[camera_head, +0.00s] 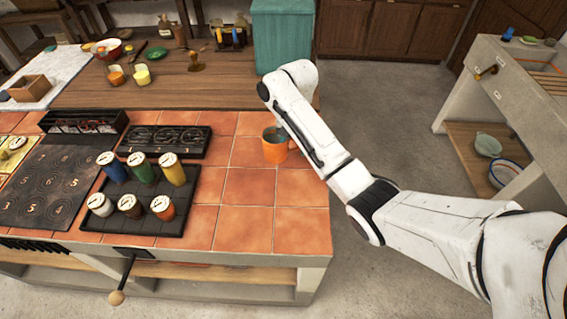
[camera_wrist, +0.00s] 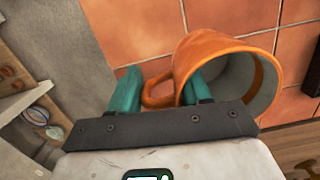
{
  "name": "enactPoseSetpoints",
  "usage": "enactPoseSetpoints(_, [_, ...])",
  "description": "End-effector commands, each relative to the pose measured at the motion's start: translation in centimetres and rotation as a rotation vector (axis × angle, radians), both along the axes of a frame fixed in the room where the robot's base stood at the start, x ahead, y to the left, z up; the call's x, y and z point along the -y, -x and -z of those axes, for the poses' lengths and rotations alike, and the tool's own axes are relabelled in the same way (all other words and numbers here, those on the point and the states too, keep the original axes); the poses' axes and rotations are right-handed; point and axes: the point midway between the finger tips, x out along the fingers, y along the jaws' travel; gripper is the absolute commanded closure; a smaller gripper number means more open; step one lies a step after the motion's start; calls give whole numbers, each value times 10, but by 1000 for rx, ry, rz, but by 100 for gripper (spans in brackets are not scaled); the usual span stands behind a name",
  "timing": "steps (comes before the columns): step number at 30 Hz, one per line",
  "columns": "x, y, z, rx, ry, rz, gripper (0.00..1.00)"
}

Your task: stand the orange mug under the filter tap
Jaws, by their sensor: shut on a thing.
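The orange mug (camera_head: 275,152) is at the right part of the tiled counter, partly covered by my arm in the head view. In the wrist view the mug (camera_wrist: 222,50) shows large, with a grey inside and its handle between my green fingers. My gripper (camera_wrist: 163,88) is shut on the mug by the handle. I cannot tell whether the mug's base touches the tiles. A small brass tap-like fitting (camera_head: 486,73) sticks out from the concrete sink unit at the right; I cannot tell whether it is the filter tap.
Coloured cans (camera_head: 140,172) stand on a black tray left of the mug, beside dark hob plates (camera_head: 60,185). A wooden table (camera_head: 215,85) with cups and bowls lies behind. Grey floor (camera_head: 395,110) separates the counter from the sink unit (camera_head: 480,60).

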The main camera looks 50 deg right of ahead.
Motion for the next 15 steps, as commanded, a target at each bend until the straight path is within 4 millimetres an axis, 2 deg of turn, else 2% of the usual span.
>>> enactPoseSetpoints(1, [0, -5, 12, 2, 1, -2, 100])
enactPoseSetpoints(5, [1, -22, 30, 0, 1, -2, 100])
enactPoseSetpoints(15, [2, -40, 46, 0, 1, -1, 100])
